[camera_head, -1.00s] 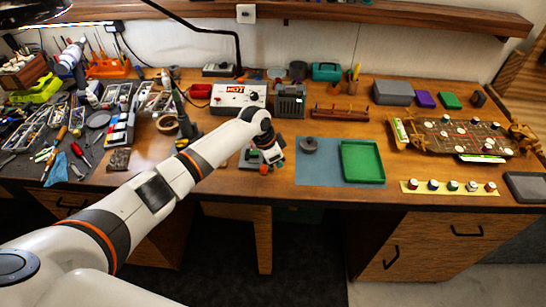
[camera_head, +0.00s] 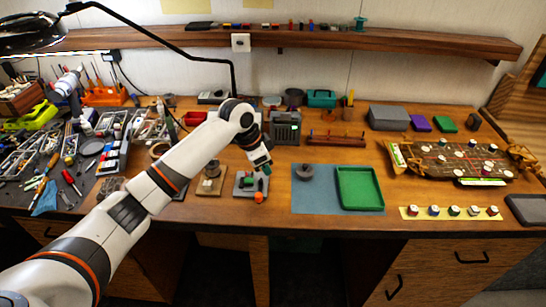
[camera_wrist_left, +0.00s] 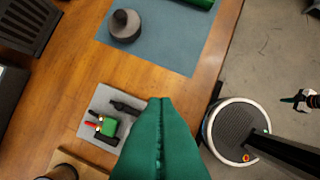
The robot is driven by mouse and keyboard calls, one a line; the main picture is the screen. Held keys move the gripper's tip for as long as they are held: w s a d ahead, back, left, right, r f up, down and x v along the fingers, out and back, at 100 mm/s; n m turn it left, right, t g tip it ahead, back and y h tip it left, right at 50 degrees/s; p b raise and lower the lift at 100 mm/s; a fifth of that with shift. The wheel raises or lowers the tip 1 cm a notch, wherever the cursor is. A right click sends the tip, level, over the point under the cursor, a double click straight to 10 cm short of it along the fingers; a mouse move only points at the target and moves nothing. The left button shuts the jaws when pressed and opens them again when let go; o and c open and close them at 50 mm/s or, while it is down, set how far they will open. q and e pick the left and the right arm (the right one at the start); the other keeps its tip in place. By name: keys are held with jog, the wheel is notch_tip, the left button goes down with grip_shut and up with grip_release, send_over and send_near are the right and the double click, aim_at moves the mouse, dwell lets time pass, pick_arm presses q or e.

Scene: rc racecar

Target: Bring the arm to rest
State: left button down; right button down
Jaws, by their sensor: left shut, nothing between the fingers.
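My left arm reaches in from the lower left in the head view. My left gripper (camera_head: 262,170) hangs above the bench near a small grey plate (camera_head: 244,187), with an orange tip close to the plate's front edge. In the left wrist view the green fingers (camera_wrist_left: 160,135) are pressed together with nothing between them. The grey plate there carries a green block (camera_wrist_left: 108,126) with red and black parts, apart from the fingers. My right gripper is not clearly seen in the head view.
A blue mat (camera_head: 312,204) holds a green tray (camera_head: 360,173) and a dark round piece (camera_head: 304,172). A grey box with vents (camera_head: 285,128) stands behind the gripper. Tools and parts crowd the bench's left side. Open floor lies beyond the bench's front edge.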

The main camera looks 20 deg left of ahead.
pick_arm(q)
jog(key=s+d+f, duration=0.1)
jog(key=s+f, duration=0.1)
jog(key=s+d+f, duration=0.3)
jog(key=s+f, duration=0.1)
jog(key=shift+d+f, duration=0.25)
jog(key=shift+d, duration=0.05)
jog(key=s+d+f+n, duration=0.25)
jog(key=s+f, duration=0.25)
jog(key=s, duration=0.7)
jog(key=s+a+r+n+t+y, duration=0.1)
jog(key=s+a+n, duration=0.2)
jog(key=s, duration=0.6)
jog(key=s+a+r+n+y, duration=0.1)
jog(key=s+a+n+y, duration=0.15)
jog(key=s, duration=0.55)
notch_tip(320, 180, down, 27)
jog(key=g+b, duration=0.1)
jog(key=b, duration=0.1)
jog(key=s+a+f+g+b, duration=0.1)
jog(key=s+a+f+b, duration=0.1)
jog(key=s+f, duration=1.5)
notch_tip(320, 180, down, 4)
jog(key=shift+s+a+r+b, duration=0.25)
jog(key=shift+s+a+b, duration=0.1)
jog(key=shift+a, duration=0.2)
